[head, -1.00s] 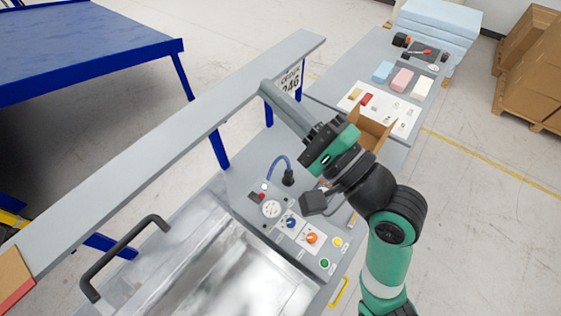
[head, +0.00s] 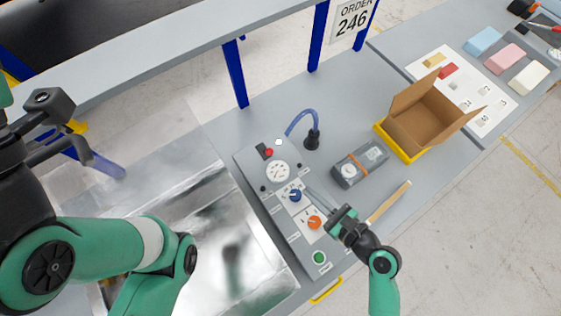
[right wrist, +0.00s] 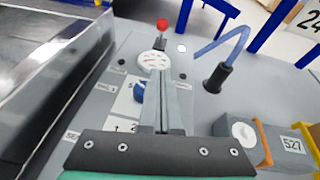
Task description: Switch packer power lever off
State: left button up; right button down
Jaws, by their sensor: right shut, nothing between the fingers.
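The red-tipped power lever (head: 268,152) stands at the upper left end of the grey control panel (head: 283,232). In the right wrist view the lever (right wrist: 162,24) shows a red ball on a short stem, beyond the white gauge (right wrist: 154,61). My right gripper (head: 309,190) is shut and empty above the panel, near the blue knob (head: 295,195) and apart from the lever. Its fingers (right wrist: 164,82) point toward the gauge and lever and partly cover the blue knob. My left arm is at the left edge of the head view; its finger opening is not clear.
An orange knob (head: 314,222) and a green button (head: 319,257) sit lower on the panel. A black plug with a blue cable (head: 311,140), a grey device (head: 360,164) and an open carton (head: 420,118) stand to the right. The metal chamber (head: 225,240) is left.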

aim_at(266, 151)
jog(key=shift+a, duration=0.1)
jog(key=b+x, duration=0.2)
jog(key=x, duration=0.7)
jog(key=shift+f, duration=0.1)
jog(key=w+a, duration=0.1)
jog(key=w+a+r, duration=0.1)
jog(key=w, duration=0.1)
jog(key=shift+w+a+r, duration=0.25)
jog(key=shift+a+r, duration=0.15)
